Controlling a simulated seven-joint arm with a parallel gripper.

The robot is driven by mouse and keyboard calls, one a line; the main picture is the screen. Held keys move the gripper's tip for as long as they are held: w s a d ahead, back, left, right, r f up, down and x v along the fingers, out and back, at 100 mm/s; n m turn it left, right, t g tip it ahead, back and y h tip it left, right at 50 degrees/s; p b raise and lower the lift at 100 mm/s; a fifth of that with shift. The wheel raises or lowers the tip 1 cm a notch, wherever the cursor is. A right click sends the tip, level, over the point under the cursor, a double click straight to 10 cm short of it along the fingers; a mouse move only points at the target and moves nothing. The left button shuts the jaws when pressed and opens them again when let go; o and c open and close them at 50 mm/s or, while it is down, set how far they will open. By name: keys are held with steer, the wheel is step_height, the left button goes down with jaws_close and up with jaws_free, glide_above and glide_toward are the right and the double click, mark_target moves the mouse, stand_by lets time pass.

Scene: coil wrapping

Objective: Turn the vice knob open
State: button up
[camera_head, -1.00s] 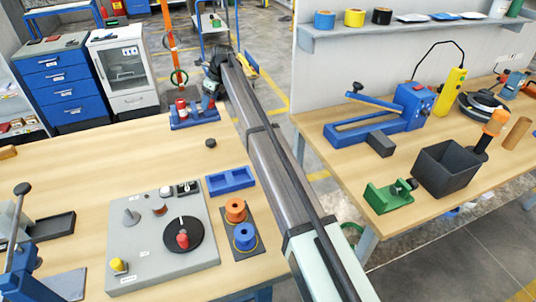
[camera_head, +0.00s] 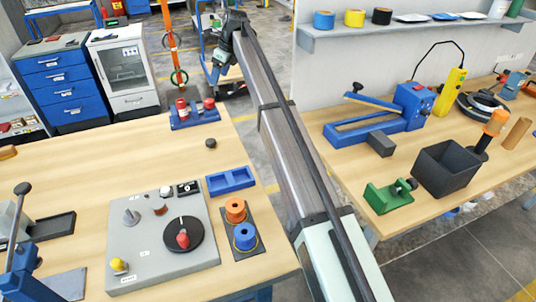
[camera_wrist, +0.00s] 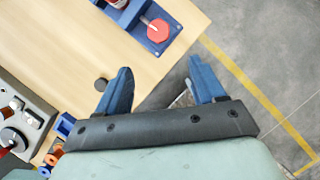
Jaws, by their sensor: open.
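A small green vice-like block (camera_head: 388,197) with a dark knob (camera_head: 411,184) sits near the front-left part of the right-hand bench. My gripper (camera_head: 215,78) is far from it, beyond the back right corner of the left table. In the wrist view my gripper (camera_wrist: 158,80) shows two blue fingers spread apart with nothing between them. They hang over the table edge and floor. A blue fixture with red knobs (camera_head: 193,113) stands at the back of the left table; its red knob (camera_wrist: 158,31) also shows in the wrist view. The green block is not in the wrist view.
A dark open bin (camera_head: 447,170), a grey block (camera_head: 381,144) and a blue machine (camera_head: 372,118) stand around the green block. The left table holds a grey panel (camera_head: 140,245), orange and blue spools, and a blue tray (camera_head: 230,180). My arm crosses the gap between benches.

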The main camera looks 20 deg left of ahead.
steer(key=d+f+n, duration=0.2)
steer(key=d+f, duration=0.4)
steer(key=f, duration=0.4)
steer(key=d+f+n+h, duration=0.1)
steer(key=d+f+n, duration=0.1)
steer(key=d+f, duration=0.4)
steer(key=d+f+n+h, duration=0.1)
steer(key=d+f+n, duration=0.2)
steer(key=d+f, duration=0.4)
step_height(320, 180, down, 8)
steer(key=shift+s+f+t, duration=0.1)
steer(key=shift+s+t, duration=0.2)
steer(key=shift+t, duration=0.1)
steer(key=shift+d, duration=0.1)
step_height(320, 180, up, 33)
steer(key=n+h, duration=0.2)
steer(key=n, duration=0.9)
glide_above(209, 100)
steer(key=f, duration=1.3)
steer(key=shift+s+d+f, duration=0.1)
steer(key=shift+s+f, duration=0.1)
steer(key=shift+f, duration=0.1)
steer(key=c, duration=1.1)
